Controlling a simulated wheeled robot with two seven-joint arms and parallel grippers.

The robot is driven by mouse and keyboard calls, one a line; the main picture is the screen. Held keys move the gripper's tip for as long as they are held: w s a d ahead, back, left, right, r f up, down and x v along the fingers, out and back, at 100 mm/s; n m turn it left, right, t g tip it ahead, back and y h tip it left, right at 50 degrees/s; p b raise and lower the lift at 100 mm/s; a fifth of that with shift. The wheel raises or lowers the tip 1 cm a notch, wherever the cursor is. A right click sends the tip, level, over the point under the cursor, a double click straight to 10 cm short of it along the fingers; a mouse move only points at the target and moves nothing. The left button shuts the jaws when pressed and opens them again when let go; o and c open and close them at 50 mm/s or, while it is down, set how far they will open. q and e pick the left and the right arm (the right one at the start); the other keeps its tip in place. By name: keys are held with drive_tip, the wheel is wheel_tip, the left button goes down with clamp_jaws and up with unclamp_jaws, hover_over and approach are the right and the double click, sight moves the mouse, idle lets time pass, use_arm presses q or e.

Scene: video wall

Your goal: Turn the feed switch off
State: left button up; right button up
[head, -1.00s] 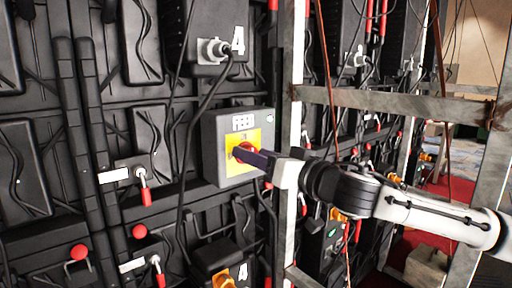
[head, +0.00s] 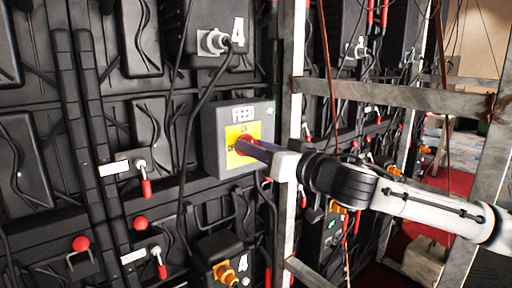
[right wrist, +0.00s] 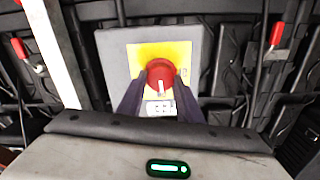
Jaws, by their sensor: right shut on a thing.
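The feed switch box (head: 212,140) is a grey box marked FEED, with a yellow plate (head: 252,131) and a red rotary knob (head: 241,142). ON shows at the top of the plate and OFF at its left. My right gripper (head: 247,146) reaches in from the right, its dark fingers at the knob. In the right wrist view the red knob (right wrist: 160,72) sits between the two fingers, and my right gripper (right wrist: 160,86) is shut on it. A white mark on the knob points down in that view. The fingers hide part of the knob in the head view. My left gripper is out of view.
A metal frame post (head: 288,90) stands just right of the box, with a crossbar (head: 400,96) above my right arm. Black cables hang by the box. Red-handled latches (head: 146,188) and an orange connector (head: 224,274) are on the panels nearby.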

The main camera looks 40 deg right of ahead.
use_arm(q)
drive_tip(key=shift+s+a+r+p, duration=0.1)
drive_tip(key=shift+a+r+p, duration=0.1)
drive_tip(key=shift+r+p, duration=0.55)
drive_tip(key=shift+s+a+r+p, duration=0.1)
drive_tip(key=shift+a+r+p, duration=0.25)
drive_tip(key=shift+p, duration=0.75)
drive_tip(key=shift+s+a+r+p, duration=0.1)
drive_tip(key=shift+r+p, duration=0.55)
drive_tip(key=shift+p, duration=0.25)
use_arm(e)
drive_tip(key=shift+a+f+n, duration=0.1)
drive_tip(key=shift+a+n, duration=0.05)
drive_tip(key=shift+n, duration=4.15)
drive_tip(key=shift+a+f+n, duration=0.1)
drive_tip(key=shift+n, duration=4.2)
drive_tip(key=o, duration=1)
drive_tip(key=shift+o, duration=0.2)
